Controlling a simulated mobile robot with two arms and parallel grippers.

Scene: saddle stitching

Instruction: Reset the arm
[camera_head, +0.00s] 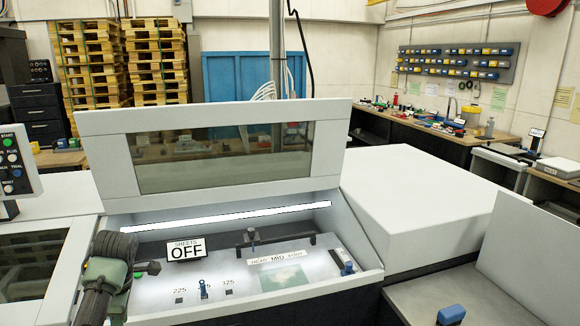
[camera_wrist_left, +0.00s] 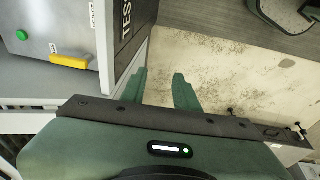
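My left arm (camera_head: 100,285), green and dark grey, rises from the lower left of the head view, in front of the left side of the machine's open bay. Its fingertips cannot be made out there. In the left wrist view my left gripper (camera_wrist_left: 161,92) has two green fingers spread apart, with only worn pale floor showing between them. It holds nothing. My right gripper is in neither view.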

